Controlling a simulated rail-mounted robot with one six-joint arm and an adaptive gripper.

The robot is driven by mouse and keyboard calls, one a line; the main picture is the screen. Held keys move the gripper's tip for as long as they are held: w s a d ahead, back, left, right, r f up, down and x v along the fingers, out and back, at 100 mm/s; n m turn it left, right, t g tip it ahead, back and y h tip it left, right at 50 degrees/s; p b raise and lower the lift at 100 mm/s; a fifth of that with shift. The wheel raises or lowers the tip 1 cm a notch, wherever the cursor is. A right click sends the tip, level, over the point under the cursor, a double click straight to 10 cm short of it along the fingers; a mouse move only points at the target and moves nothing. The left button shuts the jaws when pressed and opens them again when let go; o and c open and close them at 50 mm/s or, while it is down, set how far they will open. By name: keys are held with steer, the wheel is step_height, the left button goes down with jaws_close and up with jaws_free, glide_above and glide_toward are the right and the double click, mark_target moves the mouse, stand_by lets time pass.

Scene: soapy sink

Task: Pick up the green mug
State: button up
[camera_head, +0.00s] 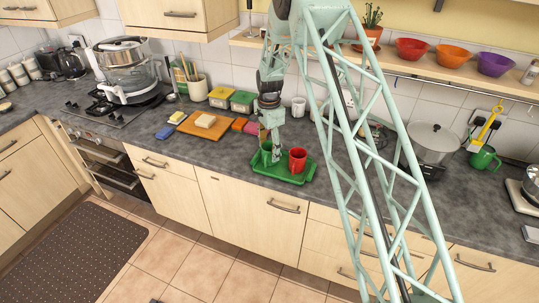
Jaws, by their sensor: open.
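A green tray (258,168) lies on the grey counter near its front edge. A green mug (265,147) stands at the tray's left, partly hidden by my gripper. A red mug (298,160) stands at the tray's right. My gripper (273,156) is open and points down over the tray at the green mug, between it and the red mug. I cannot tell whether its fingers touch the green mug or are around it. Another green mug-like cup (484,158) stands far right on the counter.
An orange board (200,131) with a pale block lies left of the tray. Green and yellow boxes (242,101) and white cups (298,107) stand behind. A large pot (432,145) stands to the right. Bowls (453,54) sit on the shelf above.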

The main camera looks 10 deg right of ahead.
steer(key=shift+f, duration=0.35)
steer(key=shift+c, duration=0.7)
steer(key=c, duration=1)
steer(key=shift+r, duration=0.1)
steer(key=shift+r+b, duration=0.75)
steer(key=shift+r, duration=4.2)
